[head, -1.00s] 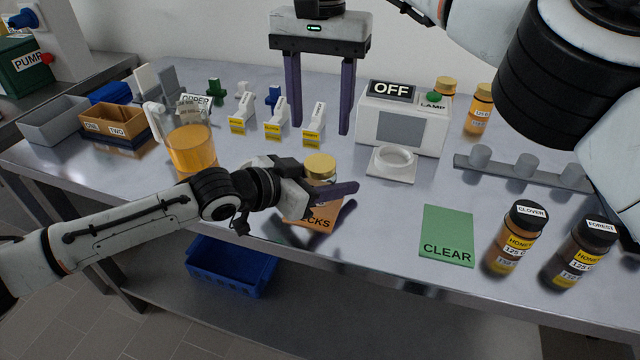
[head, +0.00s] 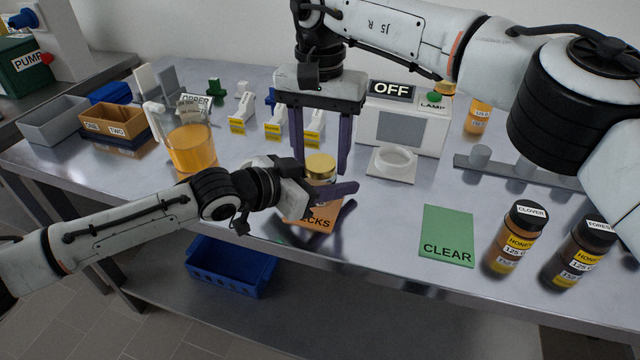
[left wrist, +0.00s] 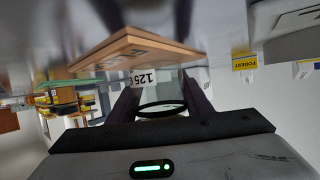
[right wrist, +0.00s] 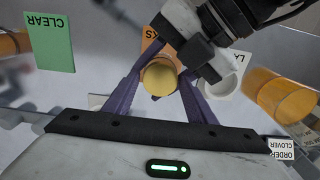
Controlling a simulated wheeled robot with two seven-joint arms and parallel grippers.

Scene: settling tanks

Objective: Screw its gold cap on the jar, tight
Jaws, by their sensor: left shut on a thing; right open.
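The jar (head: 322,178) stands on the orange mat (head: 306,221), with the gold cap (head: 320,163) on its top. How far the cap is turned cannot be told. My left gripper (head: 330,193) is shut on the jar from the left; its fingers also flank the jar in the left wrist view (left wrist: 160,90). My right gripper (head: 321,168) points down from above, open, its fingers on either side of the cap and apart from it. In the right wrist view the gold cap (right wrist: 160,77) lies between the open fingers.
A white machine (head: 402,125) reading OFF stands behind, with a white ring stand (head: 391,164) before it. A green CLEAR mat (head: 447,236) and two dark-capped jars (head: 515,237) are at right. A pitcher (head: 191,150) of amber liquid stands behind my left arm.

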